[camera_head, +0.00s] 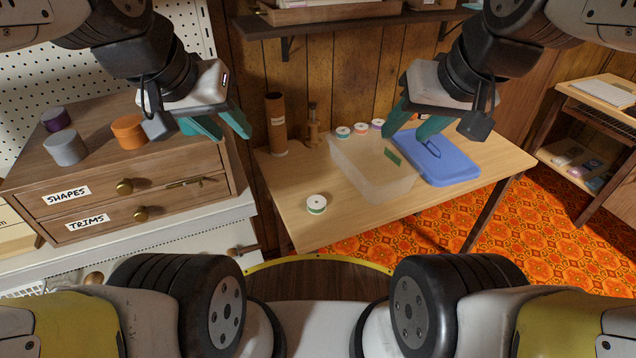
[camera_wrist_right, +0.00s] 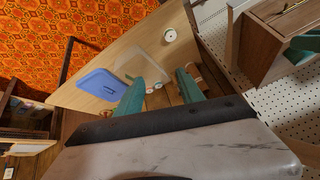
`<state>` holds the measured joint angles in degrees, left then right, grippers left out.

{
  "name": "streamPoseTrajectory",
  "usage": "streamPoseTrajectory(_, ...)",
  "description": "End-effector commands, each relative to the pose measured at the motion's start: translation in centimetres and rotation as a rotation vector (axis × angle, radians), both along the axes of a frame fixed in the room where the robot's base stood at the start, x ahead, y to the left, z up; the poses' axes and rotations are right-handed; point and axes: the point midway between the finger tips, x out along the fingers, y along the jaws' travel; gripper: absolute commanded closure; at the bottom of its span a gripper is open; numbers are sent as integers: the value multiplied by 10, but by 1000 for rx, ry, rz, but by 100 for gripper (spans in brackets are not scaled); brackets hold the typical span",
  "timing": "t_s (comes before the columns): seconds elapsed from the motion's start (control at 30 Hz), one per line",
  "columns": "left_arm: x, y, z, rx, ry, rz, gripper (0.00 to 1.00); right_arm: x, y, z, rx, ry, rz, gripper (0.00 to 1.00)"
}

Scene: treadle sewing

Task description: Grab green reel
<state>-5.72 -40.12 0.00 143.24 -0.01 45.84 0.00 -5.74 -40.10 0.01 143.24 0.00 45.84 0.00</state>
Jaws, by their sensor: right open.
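The green reel (camera_head: 316,204), white on top with green thread around its side, stands upright on the near left part of the wooden table (camera_head: 300,235). In the right wrist view a reel (camera_wrist_right: 170,35) stands alone on the table, beyond the fingertips. My left gripper (camera_head: 232,132) is open and empty above the drawer cabinet's right side, left of and above the reel. My right gripper (camera_head: 404,138) is open and empty above the far part of the table, near the clear box, right of the reel. Its spread fingers also show in the right wrist view (camera_wrist_right: 160,78).
A clear box (camera_head: 372,178) and blue lid (camera_head: 441,158) lie right of the reel. Behind the box stand several reels (camera_head: 361,129). A brown tube (camera_head: 277,124) and wooden stand (camera_head: 313,125) are at the back left. The cabinet (camera_head: 130,185) adjoins the left side.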

Motion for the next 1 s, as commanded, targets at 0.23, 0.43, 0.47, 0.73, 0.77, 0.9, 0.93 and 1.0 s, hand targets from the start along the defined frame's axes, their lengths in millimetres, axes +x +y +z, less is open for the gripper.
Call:
streamPoseTrajectory(0.23, 0, 0, 0, 0, 0, 0, 64, 18, 5, -3, -3, 36, 20, 21)
streamPoseTrajectory(0.43, 0, 0, 0, 0, 0, 0, 64, 75, 24, -25, -21, 139, 74, 21)
streamPoseTrajectory(0.47, 0, 0, 0, 0, 0, 0, 64, 85, 28, -30, -26, 155, 82, 21)
streamPoseTrajectory(0.73, 0, 0, 0, 0, 0, 0, 64, 161, 70, -100, -89, 295, 158, 21)
streamPoseTrajectory(0.77, 0, 0, 0, 0, 0, 0, 64, 168, 75, -110, -98, 309, 167, 21)
streamPoseTrajectory(0.9, 0, 0, 0, 0, 0, 0, 64, 196, 100, -165, -148, 377, 209, 21)
streamPoseTrajectory(0.93, 0, 0, 0, 0, 0, 0, 64, 201, 105, -178, -160, 392, 218, 21)
streamPoseTrajectory(1.0, 0, 0, 0, 0, 0, 0, 64, 211, 117, -208, -187, 422, 238, 21)
